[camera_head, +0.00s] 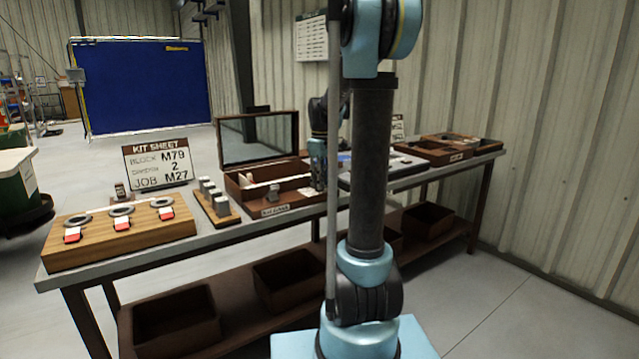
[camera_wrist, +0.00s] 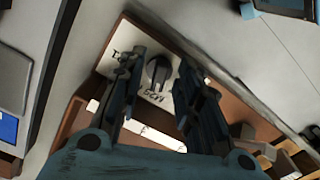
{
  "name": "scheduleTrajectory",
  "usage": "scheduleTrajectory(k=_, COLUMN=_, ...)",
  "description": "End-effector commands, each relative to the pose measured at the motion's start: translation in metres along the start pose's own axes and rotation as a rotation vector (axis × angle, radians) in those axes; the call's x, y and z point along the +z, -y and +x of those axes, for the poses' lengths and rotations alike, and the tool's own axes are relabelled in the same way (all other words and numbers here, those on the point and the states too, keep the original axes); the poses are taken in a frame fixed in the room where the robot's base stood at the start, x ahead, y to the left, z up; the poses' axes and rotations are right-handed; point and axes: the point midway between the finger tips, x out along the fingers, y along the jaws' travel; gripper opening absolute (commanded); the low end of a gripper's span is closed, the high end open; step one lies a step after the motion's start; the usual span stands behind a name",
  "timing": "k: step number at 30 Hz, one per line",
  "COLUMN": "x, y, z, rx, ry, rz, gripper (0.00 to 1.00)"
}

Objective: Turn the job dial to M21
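The job dial shows in the wrist view as a dark round knob (camera_wrist: 158,70) with a pale ridge, on a white plate with black lettering. The lettering is rotated and too blurred to read surely, so I cannot tell the setting. My gripper (camera_wrist: 160,98) is open, its two dark fingers apart on either side of the knob in the picture. I see no clear contact with it. In the head view my gripper (camera_head: 318,178) points down by the right end of the open wooden box; the dial is not discernible there. A kit sheet (camera_head: 157,164) reads block M79, job M27.
The open wooden box (camera_head: 290,200) has a raised dark lid. To its left are a rack of grey blocks (camera_head: 216,202) and a wooden board (camera_head: 110,238) with rings and red-white tags. Trays (camera_head: 432,152) stand at the right of the bench. Bins sit on the lower shelf.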

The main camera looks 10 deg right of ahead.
Motion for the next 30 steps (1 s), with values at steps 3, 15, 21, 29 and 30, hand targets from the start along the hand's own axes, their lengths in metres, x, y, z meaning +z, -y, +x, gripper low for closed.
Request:
scheduleTrajectory(k=3, x=0.0002, y=0.0001, z=0.0031, rx=0.000, ry=0.000, rz=0.000, gripper=0.32)
scheduleTrajectory(k=15, x=0.0002, y=0.0000, z=0.0032, rx=0.000, ry=0.000, rz=0.000, gripper=0.00)
scheduleTrajectory(k=21, x=0.0002, y=-0.0001, z=0.0031, rx=0.000, ry=0.000, rz=0.001, gripper=0.00)
scheduleTrajectory(k=29, x=0.0001, y=0.0000, z=0.0030, rx=0.001, ry=0.000, rz=0.051, gripper=0.00)
scheduleTrajectory(k=30, x=0.0001, y=0.0000, z=0.0030, rx=0.001, ry=0.000, rz=0.067, gripper=0.00)
